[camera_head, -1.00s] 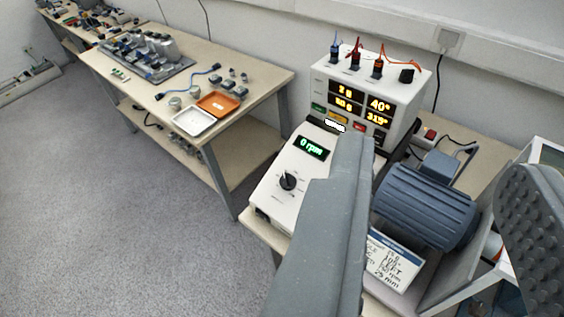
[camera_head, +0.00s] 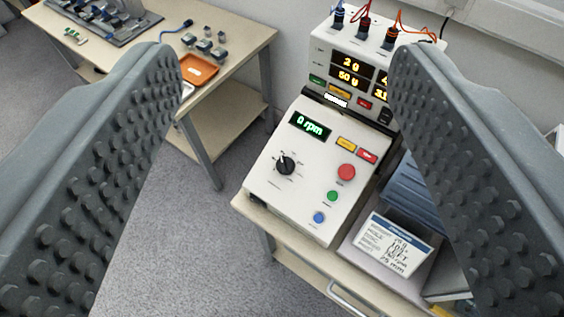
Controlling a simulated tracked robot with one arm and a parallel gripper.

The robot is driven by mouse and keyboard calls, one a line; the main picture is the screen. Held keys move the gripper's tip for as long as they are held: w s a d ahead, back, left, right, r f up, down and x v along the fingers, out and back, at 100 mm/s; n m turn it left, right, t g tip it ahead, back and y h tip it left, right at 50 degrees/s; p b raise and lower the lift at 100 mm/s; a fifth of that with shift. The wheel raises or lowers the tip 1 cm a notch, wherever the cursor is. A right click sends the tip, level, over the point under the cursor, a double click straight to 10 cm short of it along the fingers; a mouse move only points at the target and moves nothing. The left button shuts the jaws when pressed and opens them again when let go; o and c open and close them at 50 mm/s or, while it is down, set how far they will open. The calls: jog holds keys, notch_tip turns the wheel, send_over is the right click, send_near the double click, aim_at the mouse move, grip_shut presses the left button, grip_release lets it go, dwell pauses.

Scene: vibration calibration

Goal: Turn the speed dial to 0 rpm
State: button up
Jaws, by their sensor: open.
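The speed dial (camera_head: 285,165) is a black round knob with tick marks around it, on the sloped face of a white control box (camera_head: 301,213). The green display (camera_head: 311,125) above the dial reads 0 rpm. My gripper (camera_head: 285,75) is open, with its two grey studded fingers wide apart at the left and right of the picture. The control box and dial show between the fingers. Nothing is between the fingertips, and the fingers appear apart from the dial.
A red button (camera_head: 346,172), a green button (camera_head: 333,196) and a blue button (camera_head: 319,217) sit right of the dial. Behind stands a measuring unit (camera_head: 345,54) with cables. Another table (camera_head: 241,33) holds an orange tray (camera_head: 198,70).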

jog(key=w+f+m+g+p, duration=0.35)
jog(key=w+f, duration=0.25)
jog(key=w, duration=0.3)
jog(key=m+g+p, duration=0.8)
jog(key=m+p, duration=0.2)
jog(key=m, duration=0.2)
send_over(283, 165)
jog(key=s, duration=0.4)
notch_tip(283, 165, down, 27)
jog(key=shift+y, duration=0.4)
jog(key=x, duration=1.2)
jog(key=shift+d+f+b, duration=0.15)
jog(key=shift+d+b, duration=0.2)
jog(key=shift+d, duration=0.05)
jog(key=c, duration=1)
jog(key=shift+d, duration=0.3)
jog(key=shift+a, duration=0.25)
